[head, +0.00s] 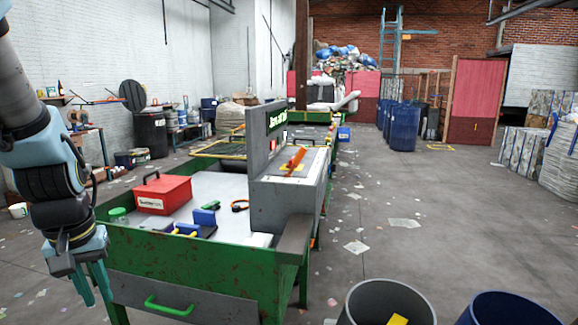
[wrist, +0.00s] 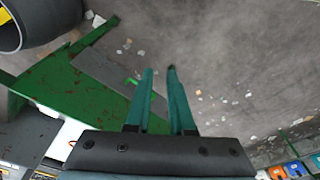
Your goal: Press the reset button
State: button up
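No button marked as reset can be made out. A grey upright panel (head: 262,150) with a green lit sign (head: 277,118) stands at the belt. Small red and pale spots show on it, too small to identify. An orange lever (head: 294,160) rises from the grey control box (head: 288,205) beside the panel. My gripper (head: 92,290) hangs at the lower left, beside the near left corner of the green sorting table (head: 190,262), well away from the panel. In the wrist view, its two teal fingers (wrist: 160,70) are apart with nothing between them.
A red toolbox (head: 163,194), a green jar (head: 118,215) and blue items (head: 204,217) lie on the table. A grey bin (head: 387,303) and a blue bin (head: 507,310) stand at the lower right. The floor right of the table is mostly open, with paper scraps.

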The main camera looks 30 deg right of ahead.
grip_shut()
dwell(1.3)
